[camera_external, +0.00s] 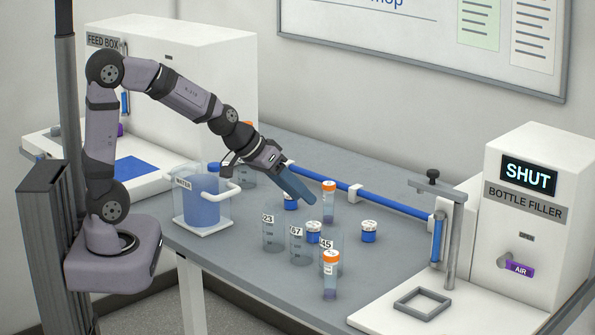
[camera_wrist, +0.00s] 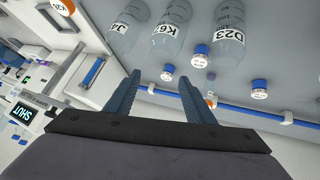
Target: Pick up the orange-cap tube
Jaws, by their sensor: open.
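An orange-cap tube (camera_external: 329,207) stands upright on the bench, just right of my gripper's fingertips in the external view. A second orange-cap tube (camera_external: 331,284) stands at the front, near the clear bottles; its labelled cap (camera_wrist: 62,6) shows at the top left of the wrist view. Another orange cap (camera_external: 249,126) is mostly hidden behind my arm. In the wrist view an orange cap (camera_wrist: 211,98) shows partly behind the right finger. My gripper (camera_external: 306,196) is tilted down above the bench. Its fingers (camera_wrist: 159,76) are apart with nothing held between them.
Several blue-cap vials (camera_external: 369,232) and clear labelled bottles (camera_external: 272,237) stand close around the tubes. A blue rail (camera_external: 390,205) runs behind. A water beaker (camera_external: 205,207) stands left, and the bottle filler (camera_external: 530,215) stands right.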

